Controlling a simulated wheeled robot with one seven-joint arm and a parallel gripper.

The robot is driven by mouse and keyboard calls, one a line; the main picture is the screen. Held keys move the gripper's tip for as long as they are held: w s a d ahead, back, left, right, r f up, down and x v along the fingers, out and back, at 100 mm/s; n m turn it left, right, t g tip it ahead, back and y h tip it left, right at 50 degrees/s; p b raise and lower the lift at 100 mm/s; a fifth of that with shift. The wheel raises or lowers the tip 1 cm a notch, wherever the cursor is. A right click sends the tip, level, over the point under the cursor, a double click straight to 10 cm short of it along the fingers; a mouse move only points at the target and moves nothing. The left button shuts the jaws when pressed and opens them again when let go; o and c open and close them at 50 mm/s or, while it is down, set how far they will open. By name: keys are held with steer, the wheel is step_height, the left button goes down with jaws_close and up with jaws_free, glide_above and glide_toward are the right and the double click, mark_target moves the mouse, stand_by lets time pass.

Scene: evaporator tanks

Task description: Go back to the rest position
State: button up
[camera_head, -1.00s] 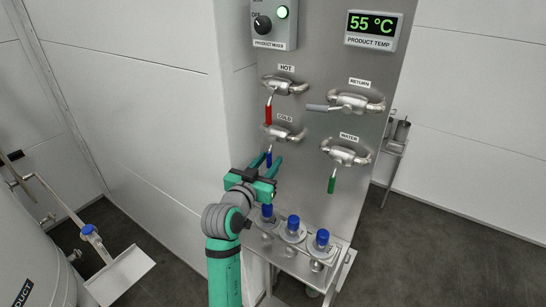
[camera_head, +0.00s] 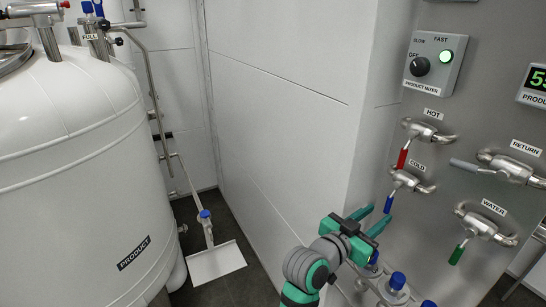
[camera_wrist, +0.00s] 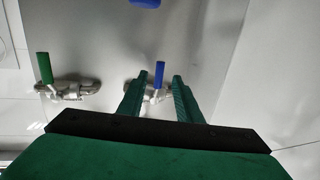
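My gripper (camera_head: 372,219) is in front of the lower part of the steel panel (camera_head: 441,200), its two green fingers apart with nothing between them. In the wrist view the fingers (camera_wrist: 160,82) stand apart, and a blue handle (camera_wrist: 158,74) shows behind the gap between them. In the head view the blue COLD handle (camera_head: 388,204) hangs down close beside the fingertips; I cannot tell whether they touch. The red HOT handle (camera_head: 402,158) points down above it. The green WATER handle (camera_head: 457,254) hangs down at the right and also shows in the wrist view (camera_wrist: 44,68).
A white PRODUCT tank (camera_head: 85,170) fills the left. Blue-capped bottles (camera_head: 397,281) stand below my gripper. Dark floor lies between tank and wall.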

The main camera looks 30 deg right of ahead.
steer(key=w+a+f+n+t+y, duration=0.35)
steer(key=a+f+n+t, duration=0.4)
steer(key=a+f, duration=0.6)
steer(key=s+a+f+n+t+y, duration=0.35)
steer(key=a+f+n+y, duration=0.2)
steer(key=a+f, duration=0.6)
steer(key=s+a+f+n+y, duration=0.2)
steer(key=s+a+y, duration=0.1)
steer(key=s+a, duration=0.4)
steer(key=s+a+f+n+y, duration=0.1)
steer(key=s+a+f+y, duration=0.1)
steer(key=s+a, duration=0.45)
steer(key=s+a+r+y, duration=0.2)
steer(key=s+a, duration=0.7)
steer(key=s, duration=0.3)
steer(key=shift+a+r+t+y, duration=0.2)
steer(key=shift+a+t+y, duration=0.1)
steer(key=shift+y, duration=0.1)
steer(key=shift+w, duration=0.15)
